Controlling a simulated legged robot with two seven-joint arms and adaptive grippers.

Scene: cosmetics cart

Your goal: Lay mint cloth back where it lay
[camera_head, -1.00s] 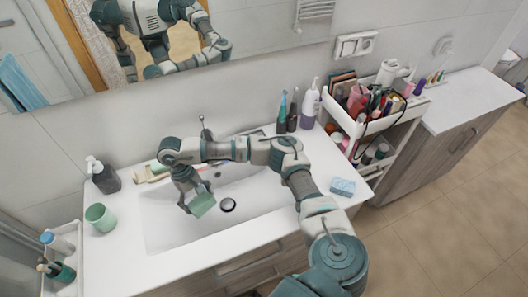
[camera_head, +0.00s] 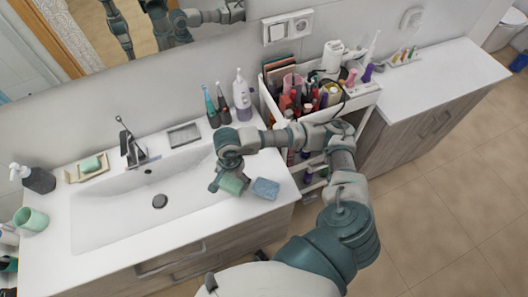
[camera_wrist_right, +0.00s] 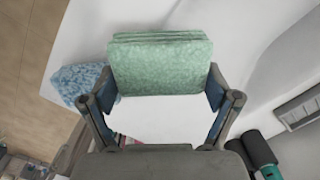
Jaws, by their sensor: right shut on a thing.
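The mint cloth (camera_head: 235,184) is a folded, patterned green square in my right gripper (camera_head: 228,178). It hangs over the right end of the white sink counter, just left of the folded blue cloth (camera_head: 265,188). In the right wrist view the mint cloth (camera_wrist_right: 160,62) shows its folded layers between the two fingers of the right gripper (camera_wrist_right: 160,90), which are shut on it. The blue cloth (camera_wrist_right: 78,82) lies to its left there. I cannot tell whether the mint cloth touches the counter. My left gripper is not in view.
The sink basin (camera_head: 115,212) lies to the left, with the faucet (camera_head: 130,148) behind it. Bottles, including a white-purple one (camera_head: 242,98), stand at the back edge. A full cosmetics cart (camera_head: 362,100) stands right of the counter. A green cup (camera_head: 30,219) is far left.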

